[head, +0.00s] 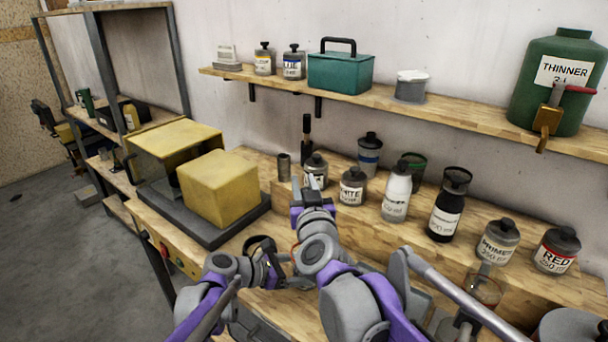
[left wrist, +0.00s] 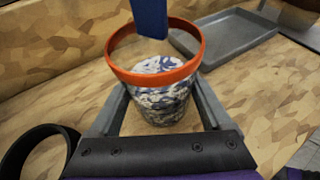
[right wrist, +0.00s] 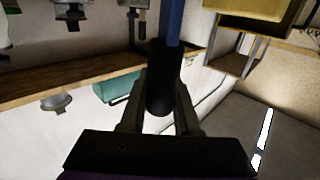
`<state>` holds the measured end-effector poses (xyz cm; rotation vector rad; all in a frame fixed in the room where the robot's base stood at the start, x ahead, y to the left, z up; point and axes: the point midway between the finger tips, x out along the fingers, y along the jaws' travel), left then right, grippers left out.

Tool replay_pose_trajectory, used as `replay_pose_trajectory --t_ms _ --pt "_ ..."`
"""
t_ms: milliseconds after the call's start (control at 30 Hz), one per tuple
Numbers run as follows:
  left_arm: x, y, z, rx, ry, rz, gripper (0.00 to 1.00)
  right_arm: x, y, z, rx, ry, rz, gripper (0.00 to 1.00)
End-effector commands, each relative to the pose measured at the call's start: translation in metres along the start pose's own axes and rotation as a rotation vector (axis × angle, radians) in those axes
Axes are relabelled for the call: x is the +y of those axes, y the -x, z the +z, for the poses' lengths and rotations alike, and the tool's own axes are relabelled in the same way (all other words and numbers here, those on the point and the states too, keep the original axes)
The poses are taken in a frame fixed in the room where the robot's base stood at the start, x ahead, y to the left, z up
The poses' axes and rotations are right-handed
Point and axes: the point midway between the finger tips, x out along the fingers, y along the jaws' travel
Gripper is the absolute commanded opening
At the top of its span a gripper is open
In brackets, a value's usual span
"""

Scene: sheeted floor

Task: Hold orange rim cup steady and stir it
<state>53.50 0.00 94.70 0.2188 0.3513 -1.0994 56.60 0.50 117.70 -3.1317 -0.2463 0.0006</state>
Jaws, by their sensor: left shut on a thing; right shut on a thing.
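The orange rim cup (left wrist: 160,100) stands upright in the left wrist view, with a speckled blue-and-white lower part. My left gripper (left wrist: 156,112) is shut around its sides; it also shows in the head view (head: 272,264). The lower end of a blue stirrer (left wrist: 150,16) reaches down to the cup's opening; I cannot tell whether it touches the contents. My right gripper (right wrist: 160,112) is shut on the stirrer's black handle (right wrist: 160,88); it also shows in the head view (head: 311,192). In the head view my right arm hides most of the cup.
A black ring (left wrist: 38,150) lies beside the cup, and a grey tray (left wrist: 225,42) is behind it. In the head view, several labelled bottles (head: 353,187) stand on the raised ledge behind my grippers. A yellow block (head: 218,188) on a dark base is at left.

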Motion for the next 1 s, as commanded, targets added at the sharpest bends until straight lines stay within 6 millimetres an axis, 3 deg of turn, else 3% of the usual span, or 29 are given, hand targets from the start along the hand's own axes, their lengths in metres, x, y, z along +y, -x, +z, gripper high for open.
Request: replay_pose_trajectory --t_ms 1000 --pt "0.0 0.0 0.0 -0.001 0.0 0.0 0.05 0.0 0.0 0.081 0.0 0.0 0.0 0.0"
